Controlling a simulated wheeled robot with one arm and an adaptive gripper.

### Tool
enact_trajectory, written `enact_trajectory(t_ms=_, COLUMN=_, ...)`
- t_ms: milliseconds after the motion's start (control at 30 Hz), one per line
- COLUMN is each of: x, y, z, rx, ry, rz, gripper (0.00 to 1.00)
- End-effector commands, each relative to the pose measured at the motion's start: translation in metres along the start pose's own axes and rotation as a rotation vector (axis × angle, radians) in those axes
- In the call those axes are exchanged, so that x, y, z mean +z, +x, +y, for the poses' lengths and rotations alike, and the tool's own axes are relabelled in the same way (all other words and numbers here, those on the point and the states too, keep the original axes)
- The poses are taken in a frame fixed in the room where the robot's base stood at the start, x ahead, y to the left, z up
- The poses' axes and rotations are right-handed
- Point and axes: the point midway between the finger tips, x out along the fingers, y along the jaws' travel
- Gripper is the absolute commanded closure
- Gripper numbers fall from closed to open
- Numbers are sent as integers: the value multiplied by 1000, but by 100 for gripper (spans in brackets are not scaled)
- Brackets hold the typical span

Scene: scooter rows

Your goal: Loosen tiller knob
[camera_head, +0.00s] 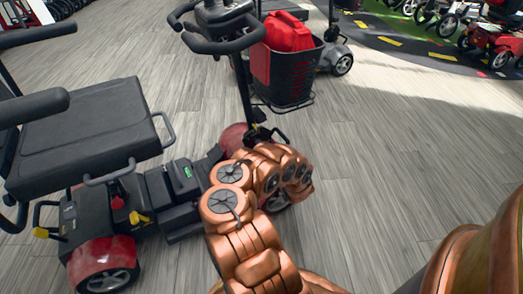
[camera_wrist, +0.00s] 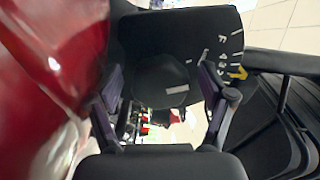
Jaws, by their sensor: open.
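In the wrist view, a dark round knob (camera_wrist: 175,72) sits against a black plate (camera_wrist: 145,35) with white scale marks along its right side. The knob lies beyond and between the two fingers of my gripper (camera_wrist: 162,108), which are apart with nothing held. Whether either finger touches the knob cannot be told. In the head view, a red and black scooter (camera_head: 103,258) stands at the left, with its tiller handlebars (camera_head: 222,42) at the top. My copper arm reaches to the tiller's lower part and hides the gripper and knob there.
A glossy red surface (camera_wrist: 50,50) fills the left of the wrist view, close to the gripper. A yellow pointer (camera_wrist: 239,73) and black ribbed part (camera_wrist: 265,110) are at right.

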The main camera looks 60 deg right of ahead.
Motion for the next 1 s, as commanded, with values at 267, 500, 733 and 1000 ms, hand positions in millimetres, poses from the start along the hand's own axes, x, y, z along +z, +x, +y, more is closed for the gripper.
enact_trajectory(t_ms=267, x=-1, y=-5, z=1, rx=2, ry=2, rz=2, gripper=19)
enact_trajectory(t_ms=500, x=-2, y=-24, z=0, rx=0, ry=5, rz=5, gripper=19)
enact_trajectory(t_ms=733, x=-2, y=-47, z=0, rx=0, ry=5, rz=5, gripper=19)
enact_trajectory(t_ms=1000, x=-2, y=-74, z=0, rx=1, ry=2, rz=4, gripper=19)
